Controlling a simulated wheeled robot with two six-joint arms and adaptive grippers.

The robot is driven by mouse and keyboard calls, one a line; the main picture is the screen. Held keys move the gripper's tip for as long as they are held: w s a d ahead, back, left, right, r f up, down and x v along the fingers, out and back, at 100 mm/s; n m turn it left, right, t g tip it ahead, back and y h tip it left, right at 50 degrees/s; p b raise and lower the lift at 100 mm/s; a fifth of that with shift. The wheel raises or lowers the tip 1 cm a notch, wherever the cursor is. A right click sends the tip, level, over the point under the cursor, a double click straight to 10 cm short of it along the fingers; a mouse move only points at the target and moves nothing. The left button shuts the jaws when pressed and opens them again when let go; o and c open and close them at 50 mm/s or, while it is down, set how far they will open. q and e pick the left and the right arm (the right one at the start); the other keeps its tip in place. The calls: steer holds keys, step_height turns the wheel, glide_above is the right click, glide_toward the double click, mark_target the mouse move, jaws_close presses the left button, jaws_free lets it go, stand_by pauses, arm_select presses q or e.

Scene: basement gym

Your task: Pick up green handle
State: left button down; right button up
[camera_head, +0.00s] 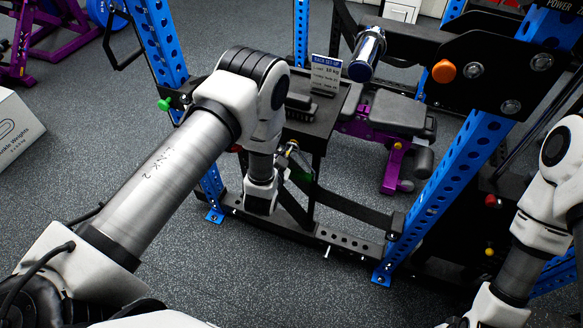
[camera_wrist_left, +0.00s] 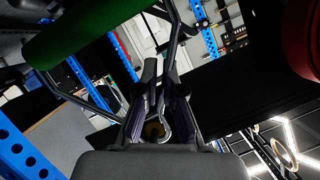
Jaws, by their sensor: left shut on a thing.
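The green handle has a thick green grip (camera_wrist_left: 85,35) at the upper left of the left wrist view, with thin dark bars running from it toward my fingers. In the head view only a small dark green part (camera_head: 302,177) shows beside my wrist. My left gripper (camera_wrist_left: 160,98) is shut on the handle's frame end, where a metal ring shows between the fingers. In the head view my left gripper (camera_head: 290,158) is partly hidden by my wrist, beside the black shelf. My right arm shows at the right edge, but its gripper is out of view.
Blue rack posts (camera_head: 440,190) stand either side of the shelf. A black shelf (camera_head: 318,128) carries dark items and a small sign (camera_head: 325,75). A purple-framed bench (camera_head: 400,110) stands behind. A black strap (camera_head: 350,208) crosses low in front. Open floor lies at the left.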

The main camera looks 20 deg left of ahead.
arm_select(q)
steer(key=shift+r, duration=0.1)
steer(key=r+b+v, duration=0.1)
steer(key=r+v, duration=0.1)
steer(key=v, duration=1.4)
steer(key=shift+w+a+r, duration=0.15)
steer(key=shift+w, duration=0.35)
steer(key=shift+m+h, duration=0.6)
steer(key=shift+h, duration=0.3)
steer(key=w, duration=0.1)
steer(key=w+d, duration=0.1)
steer(key=w, duration=0.2)
steer(key=shift+d, duration=0.3)
steer(key=shift+s, duration=0.1)
steer(key=shift+n+y, duration=0.6)
steer(key=shift+y, duration=0.3)
steer(key=s, duration=0.1)
steer(key=s+a, duration=0.1)
steer(key=s, duration=0.2)
steer(key=shift+a, duration=0.25)
